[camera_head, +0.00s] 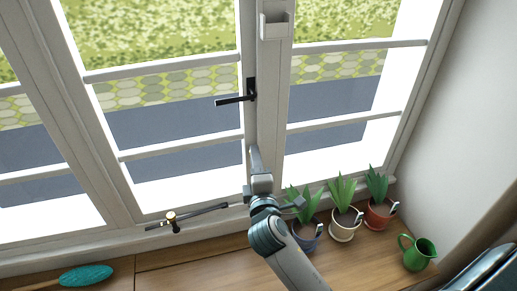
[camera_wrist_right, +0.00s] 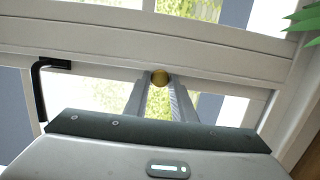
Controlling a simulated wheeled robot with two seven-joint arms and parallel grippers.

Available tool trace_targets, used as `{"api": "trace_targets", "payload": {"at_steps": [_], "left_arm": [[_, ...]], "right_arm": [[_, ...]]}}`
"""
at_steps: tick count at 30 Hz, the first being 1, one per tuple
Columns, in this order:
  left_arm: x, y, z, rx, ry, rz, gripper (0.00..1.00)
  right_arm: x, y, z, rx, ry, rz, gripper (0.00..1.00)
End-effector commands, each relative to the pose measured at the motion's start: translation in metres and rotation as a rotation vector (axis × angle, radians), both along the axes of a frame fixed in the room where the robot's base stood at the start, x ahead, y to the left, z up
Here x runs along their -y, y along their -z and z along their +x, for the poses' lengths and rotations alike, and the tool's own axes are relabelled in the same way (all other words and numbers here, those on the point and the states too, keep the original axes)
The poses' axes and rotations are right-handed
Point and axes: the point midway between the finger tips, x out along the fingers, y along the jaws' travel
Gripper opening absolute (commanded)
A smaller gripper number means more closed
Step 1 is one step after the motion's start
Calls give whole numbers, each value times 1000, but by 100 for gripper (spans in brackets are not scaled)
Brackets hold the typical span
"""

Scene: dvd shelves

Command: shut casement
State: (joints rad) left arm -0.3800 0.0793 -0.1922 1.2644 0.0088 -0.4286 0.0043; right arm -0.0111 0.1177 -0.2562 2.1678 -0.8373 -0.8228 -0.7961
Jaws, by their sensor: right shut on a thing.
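The white casement (camera_head: 249,45) fills the upper part of the head view, with a black lever handle (camera_head: 235,98) on its middle upright. The handle also shows at the left of the wrist view (camera_wrist_right: 40,85). My right gripper (camera_head: 254,152) reaches up to the lower part of that upright. In the wrist view its fingers (camera_wrist_right: 160,92) close on a round brass knob (camera_wrist_right: 160,77) against the white frame. In the head view the gripper hides this knob. I cannot tell how far the casement stands open. My left gripper is out of view.
A black stay bar with a brass pivot (camera_head: 172,218) lies along the sill. Potted plants (camera_head: 344,220) and a green jug (camera_head: 416,256) stand right of my arm. A teal brush (camera_head: 86,275) lies at lower left. The wooden ledge (camera_head: 190,270) between is clear.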

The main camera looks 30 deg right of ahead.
Motion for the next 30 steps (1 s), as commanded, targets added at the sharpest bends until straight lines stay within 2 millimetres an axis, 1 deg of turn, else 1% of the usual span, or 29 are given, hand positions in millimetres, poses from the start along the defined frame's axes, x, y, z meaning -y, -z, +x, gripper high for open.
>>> {"api": "trace_targets", "payload": {"at_steps": [1, 3, 6, 13, 14, 15, 16, 26, 30], "left_arm": [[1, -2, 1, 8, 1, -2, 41], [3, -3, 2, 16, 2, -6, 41], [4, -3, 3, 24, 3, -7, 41], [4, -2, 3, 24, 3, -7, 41], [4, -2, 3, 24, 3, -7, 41], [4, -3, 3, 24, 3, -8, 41], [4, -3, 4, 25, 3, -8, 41], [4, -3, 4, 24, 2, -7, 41], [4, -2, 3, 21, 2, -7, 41]], "right_arm": [[-9, 3, -6, -7, -16, 8, 0], [-11, 2, -11, -5, -16, 9, 0], [-13, 3, -14, -4, -16, 9, 0], [-13, 4, -14, -6, -16, 9, 0], [-13, 4, -14, -6, -16, 9, 25], [-13, 4, -14, -6, -16, 9, 35], [-12, 4, -14, -6, -16, 8, 41], [-9, 2, -14, -3, -8, 5, 41], [-10, 2, -19, -4, -8, 4, 41]]}}
